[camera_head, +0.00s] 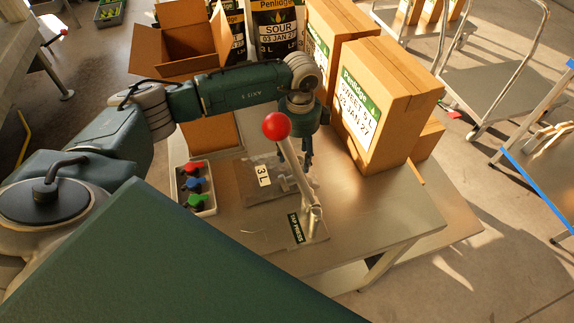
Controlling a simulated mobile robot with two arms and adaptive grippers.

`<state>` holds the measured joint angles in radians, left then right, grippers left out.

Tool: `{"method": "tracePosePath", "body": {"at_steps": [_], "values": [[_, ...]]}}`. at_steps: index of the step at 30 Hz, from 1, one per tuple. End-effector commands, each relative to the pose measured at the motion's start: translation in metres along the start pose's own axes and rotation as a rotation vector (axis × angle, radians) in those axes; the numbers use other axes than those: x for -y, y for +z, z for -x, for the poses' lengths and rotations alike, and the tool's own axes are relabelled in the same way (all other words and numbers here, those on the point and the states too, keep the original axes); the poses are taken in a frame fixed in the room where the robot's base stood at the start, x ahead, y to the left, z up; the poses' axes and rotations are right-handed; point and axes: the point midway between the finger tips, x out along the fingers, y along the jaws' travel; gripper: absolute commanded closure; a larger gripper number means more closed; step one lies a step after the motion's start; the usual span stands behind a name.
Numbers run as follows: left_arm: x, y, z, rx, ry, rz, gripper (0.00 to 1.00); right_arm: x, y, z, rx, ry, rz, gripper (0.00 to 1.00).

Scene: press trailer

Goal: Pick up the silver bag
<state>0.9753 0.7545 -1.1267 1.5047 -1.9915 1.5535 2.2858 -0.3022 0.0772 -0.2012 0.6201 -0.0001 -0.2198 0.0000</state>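A flat silver-grey piece with a white "3 L" label, which looks like the silver bag (258,191), lies on the metal table (362,218) in the head view. The tap press (314,229), with a lever ending in a red ball knob (276,126), stands at its right and front and hides part of it. My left arm reaches over from the left. My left gripper (307,158) points down at the far right end of the bag, partly behind the lever. Its fingers are small and dark, and I cannot tell whether they touch the bag. My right gripper is out of view.
A tray (211,208) of red, blue and green taps stands left of the bag. Tall labelled cartons (390,105) stand close behind and right of my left gripper. An open carton (178,45) is at the back left. The table's front right is clear.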

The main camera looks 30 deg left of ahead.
Motion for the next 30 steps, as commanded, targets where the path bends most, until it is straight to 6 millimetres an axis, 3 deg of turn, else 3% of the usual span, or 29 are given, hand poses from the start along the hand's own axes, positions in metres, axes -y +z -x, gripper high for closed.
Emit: {"method": "tracePosePath", "body": {"at_steps": [5, 11, 12, 19, 30], "values": [[0.000, -0.001, -0.016, -0.001, 0.000, 0.000, 0.45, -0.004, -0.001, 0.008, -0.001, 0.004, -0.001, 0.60], [0.000, -0.001, -0.018, -0.001, -0.001, 0.000, 0.45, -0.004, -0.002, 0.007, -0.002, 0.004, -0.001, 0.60], [0.000, -0.001, -0.018, -0.001, -0.001, 0.000, 0.47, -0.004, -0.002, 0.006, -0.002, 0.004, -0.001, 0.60], [0.000, 0.000, -0.018, -0.001, -0.001, 0.000, 0.92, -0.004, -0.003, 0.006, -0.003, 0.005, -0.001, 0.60], [0.001, -0.001, -0.015, -0.001, -0.003, 0.000, 0.92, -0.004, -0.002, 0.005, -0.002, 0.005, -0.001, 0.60]]}}
